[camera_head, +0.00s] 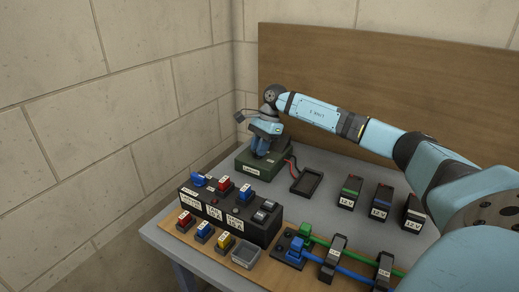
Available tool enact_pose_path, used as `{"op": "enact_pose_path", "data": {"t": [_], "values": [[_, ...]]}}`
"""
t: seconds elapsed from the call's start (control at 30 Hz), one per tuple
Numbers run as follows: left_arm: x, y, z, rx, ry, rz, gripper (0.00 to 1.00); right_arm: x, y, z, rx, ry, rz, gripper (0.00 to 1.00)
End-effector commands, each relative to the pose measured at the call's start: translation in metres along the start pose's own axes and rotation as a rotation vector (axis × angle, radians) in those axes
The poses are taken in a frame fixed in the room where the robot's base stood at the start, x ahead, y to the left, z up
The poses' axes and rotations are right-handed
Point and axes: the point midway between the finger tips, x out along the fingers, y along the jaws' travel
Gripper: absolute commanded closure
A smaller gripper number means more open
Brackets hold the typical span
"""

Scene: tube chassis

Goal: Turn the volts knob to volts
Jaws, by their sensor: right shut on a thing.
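A dark green box (261,163) with a white label on its front stands at the back of the grey table. I cannot read that label. My right arm reaches in from the right and bends down over the box. My right gripper (262,141) points down at its top and is shut on a dark blue part there, which looks like the volts knob (259,149). The fingers and wrist hide much of the knob, so I cannot tell which way it points. My left gripper is not in view.
A black panel (229,211) with red and blue parts stands in front on a wooden board. Red and black leads run to a dark tray (307,181). Several 12 V blocks (380,201) stand at right. Green and blue cables (355,272) cross the front. A wooden backboard (440,80) rises behind.

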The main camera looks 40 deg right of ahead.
Motion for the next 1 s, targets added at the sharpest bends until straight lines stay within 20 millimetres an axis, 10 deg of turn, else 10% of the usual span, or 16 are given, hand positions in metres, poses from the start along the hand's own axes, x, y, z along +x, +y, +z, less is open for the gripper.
{"op": "enact_pose_path", "data": {"t": [1.0], "values": [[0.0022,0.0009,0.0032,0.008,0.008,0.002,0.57,-0.0008,-0.0015,0.0003,-0.333,0.002,0.136,1.00]]}}
